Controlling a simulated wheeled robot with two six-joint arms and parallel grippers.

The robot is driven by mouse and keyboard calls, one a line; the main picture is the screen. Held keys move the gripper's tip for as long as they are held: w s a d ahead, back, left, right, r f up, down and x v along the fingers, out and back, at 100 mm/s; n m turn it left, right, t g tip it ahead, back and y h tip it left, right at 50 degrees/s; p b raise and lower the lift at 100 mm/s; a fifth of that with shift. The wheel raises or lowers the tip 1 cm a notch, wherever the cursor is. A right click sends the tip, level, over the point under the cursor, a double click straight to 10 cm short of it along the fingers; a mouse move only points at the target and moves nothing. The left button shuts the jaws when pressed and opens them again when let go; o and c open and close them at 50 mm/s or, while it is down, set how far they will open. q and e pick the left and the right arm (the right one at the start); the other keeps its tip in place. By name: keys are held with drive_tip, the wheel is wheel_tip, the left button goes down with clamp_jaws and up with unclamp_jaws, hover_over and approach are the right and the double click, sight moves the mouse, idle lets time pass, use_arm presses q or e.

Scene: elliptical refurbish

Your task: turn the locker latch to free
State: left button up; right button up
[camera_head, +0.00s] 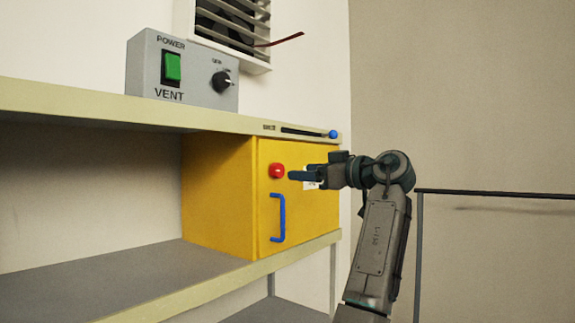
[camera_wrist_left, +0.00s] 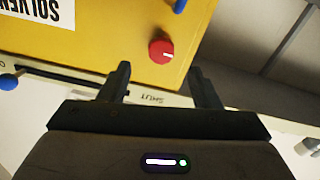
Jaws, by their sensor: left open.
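The yellow locker (camera_head: 225,200) sits on the shelf with its door closed. Its red round latch knob (camera_head: 277,171) is on the door's upper left, above the blue handle (camera_head: 279,217). In the left wrist view the knob (camera_wrist_left: 161,51) shows a short white mark, roughly level in that picture. My left gripper (camera_head: 291,175) is open and empty, its fingers just right of the knob in the head view. In the left wrist view the gripper (camera_wrist_left: 159,72) has the knob beyond the gap between its fingertips, with no visible contact. My right gripper is not in view.
A grey vent box (camera_head: 185,75) with a green switch and black dial stands on the upper shelf (camera_head: 60,100). A blue-knobbed slider (camera_head: 333,134) runs along the shelf edge above the locker. A vent grille (camera_head: 228,28) is behind. A dark rail (camera_head: 490,193) stands at right.

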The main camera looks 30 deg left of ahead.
sight(281, 171)
use_arm(q)
drive_tip(key=a+p, duration=0.2)
drive_tip(key=a, duration=0.3)
drive_tip(key=shift+r, duration=0.2)
drive_tip(key=shift+w+a+f+p, duration=0.15)
drive_tip(key=shift+a+p, duration=0.25)
drive_tip(key=shift+a, duration=0.3)
drive_tip(key=shift+c, duration=0.4)
drive_tip(key=c, duration=0.9)
